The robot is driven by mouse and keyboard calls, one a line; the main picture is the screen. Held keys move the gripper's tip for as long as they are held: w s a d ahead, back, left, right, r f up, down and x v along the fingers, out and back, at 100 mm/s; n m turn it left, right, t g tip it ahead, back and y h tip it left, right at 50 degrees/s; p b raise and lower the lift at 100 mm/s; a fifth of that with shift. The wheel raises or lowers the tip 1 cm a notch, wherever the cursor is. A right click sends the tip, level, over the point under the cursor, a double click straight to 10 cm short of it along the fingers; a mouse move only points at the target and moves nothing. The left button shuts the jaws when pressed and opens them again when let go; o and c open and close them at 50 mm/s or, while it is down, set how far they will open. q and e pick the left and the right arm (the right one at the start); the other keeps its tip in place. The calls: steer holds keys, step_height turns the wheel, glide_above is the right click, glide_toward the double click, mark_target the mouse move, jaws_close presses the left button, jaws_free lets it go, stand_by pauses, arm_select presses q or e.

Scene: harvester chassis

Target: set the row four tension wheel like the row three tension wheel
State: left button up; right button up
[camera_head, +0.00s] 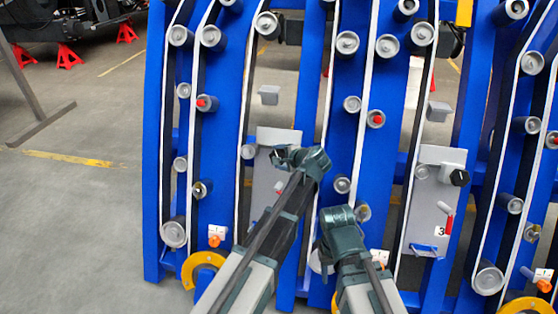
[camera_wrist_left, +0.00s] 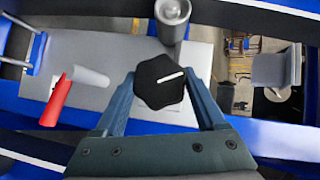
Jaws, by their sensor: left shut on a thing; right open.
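My left gripper (camera_head: 286,156) is shut on a black lobed knob (camera_wrist_left: 159,82) in the left wrist view. The knob's white line lies nearly level, its right end slightly raised. It sits by a grey plate (camera_wrist_left: 112,72), whose red-tipped lever (camera_wrist_left: 58,98) shows at left. In the head view this plate (camera_head: 268,178) is partly hidden by my left arm. The row three plate (camera_head: 428,196), marked 3, stands to the right with a black knob (camera_head: 460,178) and a red-tipped lever (camera_head: 448,221); that knob's line cannot be read. My right gripper (camera_head: 338,216) is open, apart from both knobs.
Blue uprights (camera_head: 224,100) carry many grey rollers and pale belts. A grey roller (camera_wrist_left: 172,20) stands close above the held knob in the left wrist view. Yellow curved parts (camera_head: 201,262) are low on the frame. Open floor (camera_head: 70,210) lies at left, with red stands behind.

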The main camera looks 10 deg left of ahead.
arm_select(q)
steer(key=shift+s, duration=0.1)
arm_select(e)
steer(key=shift+f, duration=0.2)
arm_select(q)
steer(key=o, duration=1.3)
steer(key=shift+r, duration=0.1)
arm_select(e)
steer(key=shift+r, duration=0.15)
